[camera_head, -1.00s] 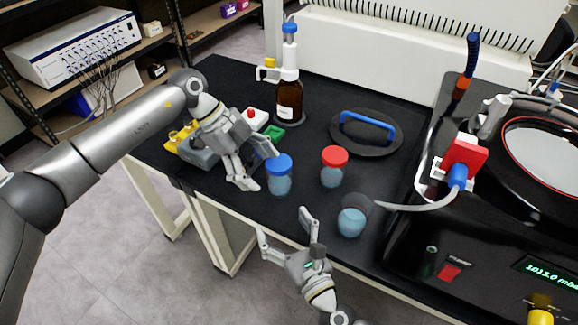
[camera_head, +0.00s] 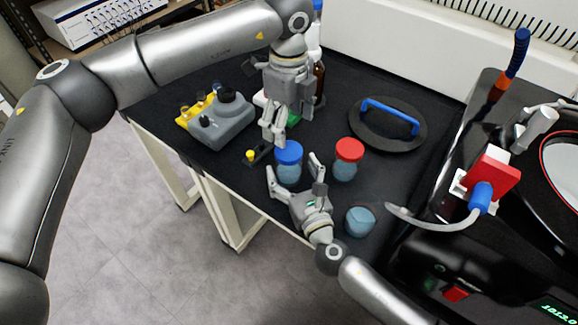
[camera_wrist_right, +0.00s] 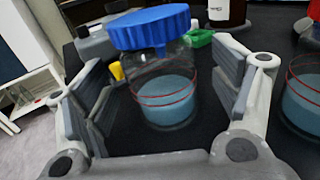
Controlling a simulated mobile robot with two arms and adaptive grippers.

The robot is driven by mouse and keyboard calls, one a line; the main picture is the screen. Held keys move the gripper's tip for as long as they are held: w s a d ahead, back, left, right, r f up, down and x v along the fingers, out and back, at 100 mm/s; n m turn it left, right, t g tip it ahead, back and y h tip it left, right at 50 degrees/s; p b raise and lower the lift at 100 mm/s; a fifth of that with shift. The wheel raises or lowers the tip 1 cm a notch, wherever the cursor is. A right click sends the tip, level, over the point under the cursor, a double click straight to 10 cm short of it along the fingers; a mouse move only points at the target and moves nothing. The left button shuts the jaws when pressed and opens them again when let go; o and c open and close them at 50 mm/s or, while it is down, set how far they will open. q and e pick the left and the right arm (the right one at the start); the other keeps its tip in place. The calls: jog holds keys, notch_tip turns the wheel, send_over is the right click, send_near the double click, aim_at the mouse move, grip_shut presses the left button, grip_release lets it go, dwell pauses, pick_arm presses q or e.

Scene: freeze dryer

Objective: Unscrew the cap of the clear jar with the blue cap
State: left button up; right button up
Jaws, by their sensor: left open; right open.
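The clear jar with the blue cap (camera_head: 289,153) stands upright on the black bench; its cap is on and pale blue content shows inside. The jar also shows in the right wrist view (camera_wrist_right: 165,95), between the open fingers.
A red-capped jar (camera_head: 348,158) stands close on the right. An uncapped-looking jar (camera_head: 360,221) is near the front edge. A grey device (camera_head: 222,120) is on the left, a black lid with blue handle (camera_head: 388,125) behind, and the freeze dryer (camera_head: 440,210) on the right.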

jog(key=shift+x, duration=1.5)
